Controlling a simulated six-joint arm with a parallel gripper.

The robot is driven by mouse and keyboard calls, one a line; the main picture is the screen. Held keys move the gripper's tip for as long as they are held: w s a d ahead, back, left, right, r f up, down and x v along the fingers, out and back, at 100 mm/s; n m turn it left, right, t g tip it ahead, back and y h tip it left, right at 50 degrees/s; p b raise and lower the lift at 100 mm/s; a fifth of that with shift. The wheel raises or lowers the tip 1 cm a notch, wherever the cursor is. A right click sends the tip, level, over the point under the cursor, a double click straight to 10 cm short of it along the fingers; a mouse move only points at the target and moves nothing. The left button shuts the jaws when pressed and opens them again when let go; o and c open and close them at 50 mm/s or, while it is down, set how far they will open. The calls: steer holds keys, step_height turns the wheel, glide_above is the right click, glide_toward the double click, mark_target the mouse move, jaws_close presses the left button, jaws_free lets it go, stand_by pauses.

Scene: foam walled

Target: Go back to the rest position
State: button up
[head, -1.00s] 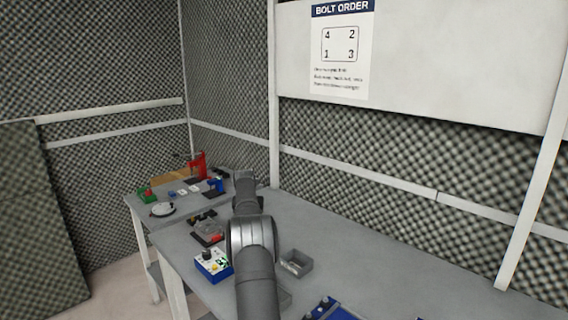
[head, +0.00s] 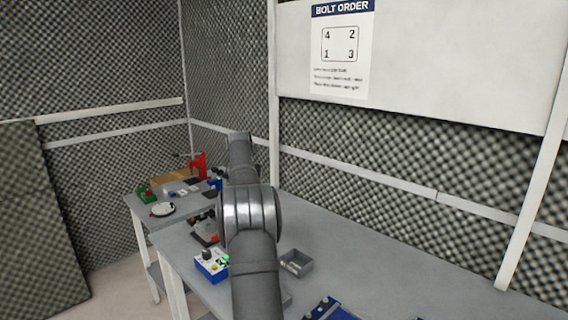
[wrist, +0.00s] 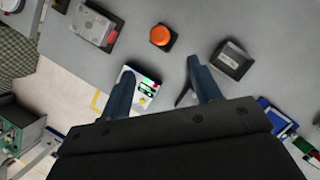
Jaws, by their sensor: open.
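My gripper (wrist: 158,92) is open and empty in the wrist view. Its two dark fingers stand apart above the grey table (wrist: 190,28). In the head view my own arm runs up the middle of the picture and my gripper's fingers cannot be made out. A blue and white box with buttons (wrist: 146,88) shows near the left finger, partly hidden by it; it also shows in the head view (head: 210,265) left of my arm. A small grey open bin (wrist: 231,60) lies beyond the right finger.
An orange button (wrist: 161,36) and a grey device with a red part (wrist: 95,27) are on the table. A blue fixture (head: 328,307) is at the front. A second table at the back left holds a red tool (head: 198,166).

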steer(key=x, duration=1.6)
steer(key=shift+s+f, duration=0.1)
step_height(320, 180, up, 3)
steer(key=shift+r, duration=0.85)
steer(key=shift+o, duration=0.2)
